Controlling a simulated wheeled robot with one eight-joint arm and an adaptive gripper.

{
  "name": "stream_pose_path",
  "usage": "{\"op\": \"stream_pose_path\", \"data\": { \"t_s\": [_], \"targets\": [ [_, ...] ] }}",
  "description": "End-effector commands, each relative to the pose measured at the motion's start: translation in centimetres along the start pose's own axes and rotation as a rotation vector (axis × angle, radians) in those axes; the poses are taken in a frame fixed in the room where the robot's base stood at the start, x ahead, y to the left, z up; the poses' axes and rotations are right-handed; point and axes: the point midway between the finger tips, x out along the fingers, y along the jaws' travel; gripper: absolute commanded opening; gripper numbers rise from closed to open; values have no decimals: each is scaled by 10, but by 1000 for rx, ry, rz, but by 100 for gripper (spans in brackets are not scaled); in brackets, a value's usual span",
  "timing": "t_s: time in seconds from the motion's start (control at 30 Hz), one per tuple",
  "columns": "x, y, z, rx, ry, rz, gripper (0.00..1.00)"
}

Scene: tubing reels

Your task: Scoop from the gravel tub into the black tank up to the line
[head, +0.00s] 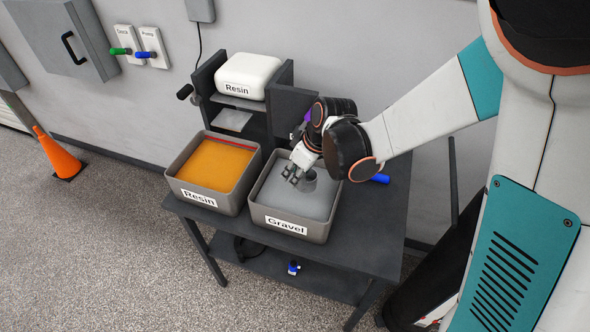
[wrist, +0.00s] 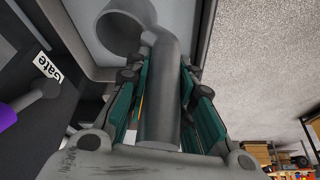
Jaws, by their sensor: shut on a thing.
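The gravel tub (head: 290,226) is a grey box labelled Gravel, holding grey gravel (head: 318,202), on the dark table. My gripper (head: 295,177) is over the tub, pointing down. In the wrist view my gripper (wrist: 160,90) has its teal fingers shut on the grey handle of a scoop (wrist: 160,110). The scoop's round cup is at the top of that view, over the tub's pale inside. In the head view the scoop (head: 308,184) is small and dark at the gravel; how deep it sits is unclear. A black cylinder (head: 408,300), perhaps the black tank, stands at lower right, partly hidden; no fill line shows.
A Resin tub (head: 199,196) with orange contents stands left of the gravel tub. Behind them is a dark stand with a white Resin container (head: 247,76). A purple-handled lever with a Gate label (wrist: 46,65) is close by. An orange cone (head: 57,153) is on the floor.

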Motion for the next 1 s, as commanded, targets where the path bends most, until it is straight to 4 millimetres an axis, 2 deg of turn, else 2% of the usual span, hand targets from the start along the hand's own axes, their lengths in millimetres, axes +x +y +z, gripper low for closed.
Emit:
{"op": "stream_pose_path", "data": {
  "t_s": [0.53,1.0],
  "targets": [
    [48,1,19,0,0,0,0],
    [54,1,21,0,0,0,0]
  ]
}}
